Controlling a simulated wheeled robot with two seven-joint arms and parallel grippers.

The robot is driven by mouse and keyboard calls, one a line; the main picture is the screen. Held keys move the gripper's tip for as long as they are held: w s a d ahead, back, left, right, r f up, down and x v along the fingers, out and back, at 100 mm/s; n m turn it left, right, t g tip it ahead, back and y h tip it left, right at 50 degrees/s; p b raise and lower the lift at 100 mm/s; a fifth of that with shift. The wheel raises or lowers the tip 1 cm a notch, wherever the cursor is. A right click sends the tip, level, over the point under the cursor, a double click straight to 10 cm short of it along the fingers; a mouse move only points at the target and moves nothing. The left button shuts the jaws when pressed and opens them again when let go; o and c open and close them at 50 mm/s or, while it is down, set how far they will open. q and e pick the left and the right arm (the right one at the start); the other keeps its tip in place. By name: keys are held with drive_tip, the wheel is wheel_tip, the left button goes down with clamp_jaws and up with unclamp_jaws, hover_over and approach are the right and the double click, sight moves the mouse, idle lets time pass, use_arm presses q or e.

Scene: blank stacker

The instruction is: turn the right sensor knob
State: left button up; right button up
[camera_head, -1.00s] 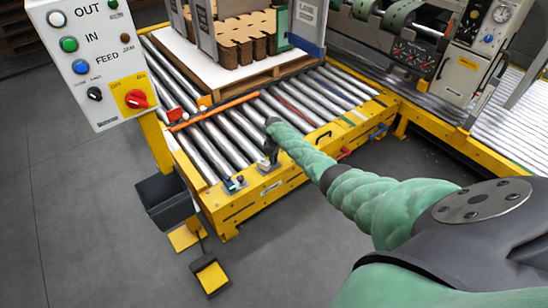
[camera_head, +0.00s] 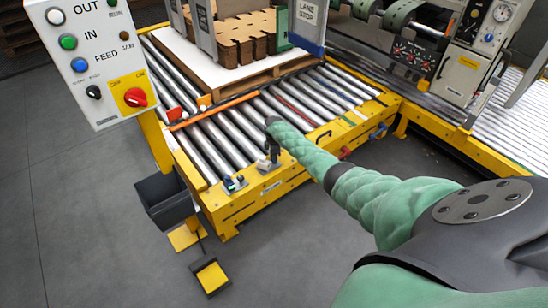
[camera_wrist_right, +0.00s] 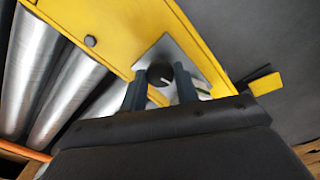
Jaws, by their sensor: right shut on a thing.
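The right sensor knob (camera_wrist_right: 160,73) is a round black knob with a white mark on a grey plate, fixed to the conveyor's yellow side rail. My right gripper (camera_wrist_right: 160,86) has one finger on each side of the knob and is shut on it. In the head view my right gripper (camera_head: 271,154) reaches down to the front rail, and the knob is too small and covered to make out there. My left gripper is not in view.
A small sensor device (camera_head: 233,184) sits on the rail left of my gripper. Rollers (camera_head: 215,140) lie behind, with stacked cardboard (camera_head: 245,40) on a pallet. A control panel (camera_head: 92,60) stands at the left, above a dark bin (camera_head: 163,198).

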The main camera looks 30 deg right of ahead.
idle(0.4)
drive_tip(key=o, duration=1)
drive_tip(key=shift+c, duration=0.2)
drive_tip(key=shift+r, duration=0.1)
wheel_tip(320, 180, up, 6)
drive_tip(key=shift+r+p, duration=0.15)
drive_tip(key=shift+p, duration=0.3)
drive_tip(key=shift+r, duration=0.55)
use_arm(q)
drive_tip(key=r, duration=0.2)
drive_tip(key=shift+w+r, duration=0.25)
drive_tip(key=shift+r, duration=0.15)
use_arm(e)
drive_tip(key=shift+r, duration=0.1)
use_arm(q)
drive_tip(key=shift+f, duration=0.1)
